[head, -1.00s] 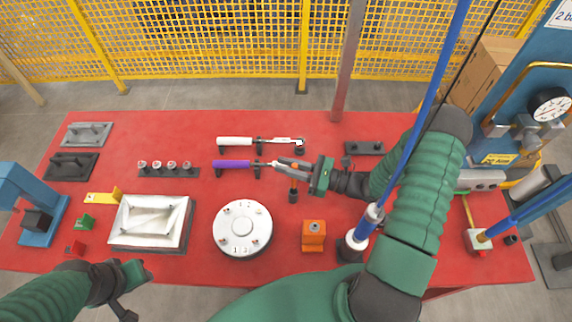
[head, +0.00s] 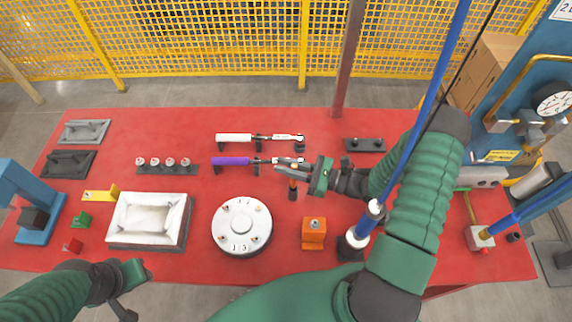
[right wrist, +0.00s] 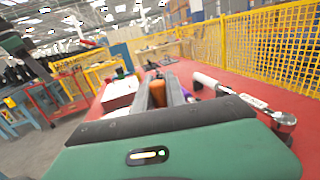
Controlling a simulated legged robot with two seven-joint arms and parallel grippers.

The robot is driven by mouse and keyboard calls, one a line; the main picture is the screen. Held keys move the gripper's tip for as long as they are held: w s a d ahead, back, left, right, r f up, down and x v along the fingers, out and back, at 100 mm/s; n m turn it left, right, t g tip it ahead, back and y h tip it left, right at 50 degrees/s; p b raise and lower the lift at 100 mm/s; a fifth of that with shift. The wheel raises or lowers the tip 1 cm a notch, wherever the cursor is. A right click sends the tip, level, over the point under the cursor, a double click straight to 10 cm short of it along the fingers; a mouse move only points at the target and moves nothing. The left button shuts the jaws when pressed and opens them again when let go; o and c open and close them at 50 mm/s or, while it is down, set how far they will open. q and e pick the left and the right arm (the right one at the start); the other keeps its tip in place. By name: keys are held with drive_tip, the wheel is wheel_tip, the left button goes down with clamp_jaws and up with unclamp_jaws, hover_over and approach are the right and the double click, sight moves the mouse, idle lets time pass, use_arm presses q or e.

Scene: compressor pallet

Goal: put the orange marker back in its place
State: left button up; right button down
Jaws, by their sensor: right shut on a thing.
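The orange marker (head: 292,184) stands roughly upright at the middle of the red table in the head view, with a black part (head: 292,195) at its lower end. I cannot tell whether that part is its tip or a holder. My right gripper (head: 291,169) is shut on the marker's upper part. In the right wrist view the orange marker (right wrist: 158,93) shows between the two grey fingers, its lower end hidden. My left gripper (head: 136,292) hangs empty at the table's front left edge; its jaw opening is unclear.
Close behind lie a purple-handled wrench (head: 231,161) and a white-handled wrench (head: 235,138) on black supports. A round white dial (head: 241,240) and an orange block (head: 313,241) stand in front. A white tray (head: 112,238) is left. Blue bars cross at right.

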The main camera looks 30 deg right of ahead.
drive_tip(key=shift+f+b, duration=1.65)
drive_tip(key=shift+f, duration=0.7)
drive_tip(key=c, duration=1.3)
unclamp_jaws()
drive_tip(key=b+v, duration=0.2)
drive_tip(key=v, duration=1.4)
drive_tip(key=shift+s+d, duration=0.25)
drive_tip(key=shift+d, duration=0.1)
